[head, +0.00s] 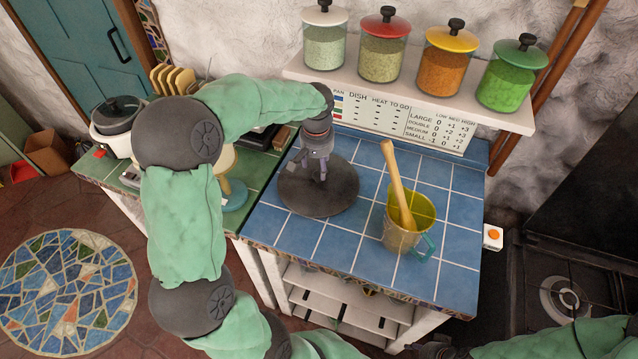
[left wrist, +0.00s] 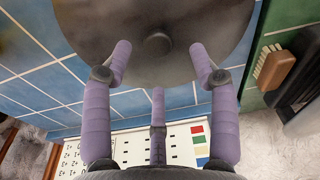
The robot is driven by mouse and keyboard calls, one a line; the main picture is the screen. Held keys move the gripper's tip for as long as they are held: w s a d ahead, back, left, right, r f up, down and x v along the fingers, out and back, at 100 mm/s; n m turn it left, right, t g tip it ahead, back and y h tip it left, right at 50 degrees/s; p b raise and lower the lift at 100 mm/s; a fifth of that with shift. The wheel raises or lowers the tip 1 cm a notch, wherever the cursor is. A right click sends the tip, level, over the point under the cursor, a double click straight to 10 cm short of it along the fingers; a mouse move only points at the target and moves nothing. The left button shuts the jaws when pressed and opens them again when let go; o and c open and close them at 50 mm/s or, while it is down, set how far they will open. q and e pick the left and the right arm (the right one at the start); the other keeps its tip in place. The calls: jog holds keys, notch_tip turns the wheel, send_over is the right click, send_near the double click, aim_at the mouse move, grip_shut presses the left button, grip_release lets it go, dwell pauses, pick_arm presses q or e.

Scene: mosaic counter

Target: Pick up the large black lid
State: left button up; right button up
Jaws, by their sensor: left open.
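The large black lid (head: 335,197) lies flat on the blue tiled counter, a dark round disc. My left gripper (head: 316,168) points down just above it, over its upper left part. In the left wrist view the lid (left wrist: 100,25) fills the top, with its small round knob (left wrist: 157,43) near the middle. The purple fingers of my left gripper (left wrist: 159,58) are spread open and empty, with the knob between the two side fingertips. I cannot see contact with the lid. A dark end of my right arm (head: 438,347) shows at the bottom edge; its fingers are not clear.
A yellow-green mug (head: 402,236) with a wooden pestle (head: 396,182) stands right of the lid. A shelf (head: 400,92) with several spice jars is behind. A wooden-backed brush (left wrist: 273,67) lies on the green tiles. Blue tiles in front of the lid are clear.

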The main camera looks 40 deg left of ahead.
aim_at(318, 174)
pick_arm(q)
jog(key=shift+w+a+f+b, duration=0.1)
jog(key=shift+f+b, duration=0.85)
jog(key=shift+f, duration=1.7)
grip_shut()
